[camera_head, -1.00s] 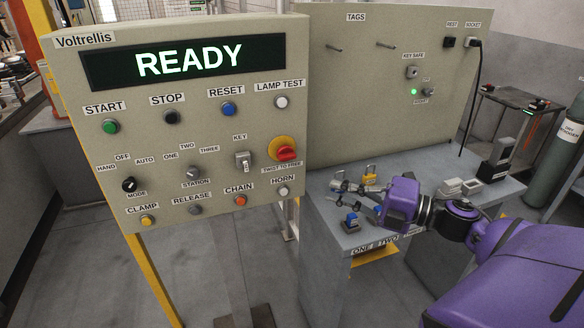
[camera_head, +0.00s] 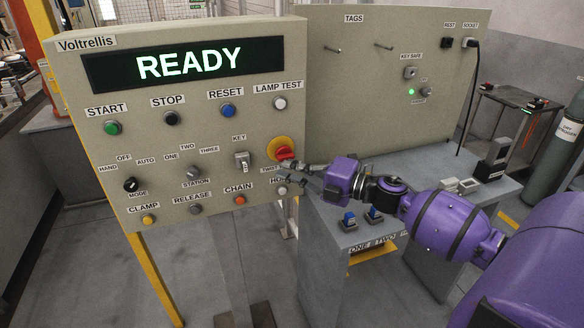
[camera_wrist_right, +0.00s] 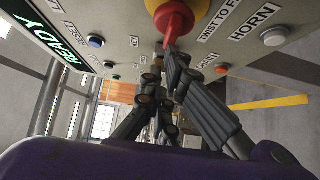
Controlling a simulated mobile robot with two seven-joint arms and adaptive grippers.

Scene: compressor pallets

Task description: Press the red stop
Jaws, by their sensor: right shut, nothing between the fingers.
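The red stop (camera_head: 284,153) is a mushroom button on a yellow round base at the right side of the control panel (camera_head: 75,95), above a "TWIST TO FREE" label. My right gripper (camera_head: 282,171) is shut and empty, its fingertips just below and right of the button. In the right wrist view the red stop (camera_wrist_right: 174,22) is at the top centre, with the shut fingertips (camera_wrist_right: 168,52) close to its red end. I cannot tell whether they touch. The panel display reads READY. My left gripper is not in view.
The HORN button (camera_head: 282,190) lies just below my right fingers, and the key switch (camera_head: 241,161) is to their left. A grey bench (camera_head: 345,235) under my right arm holds blue items (camera_head: 349,219). A tag board (camera_head: 370,90) stands behind it.

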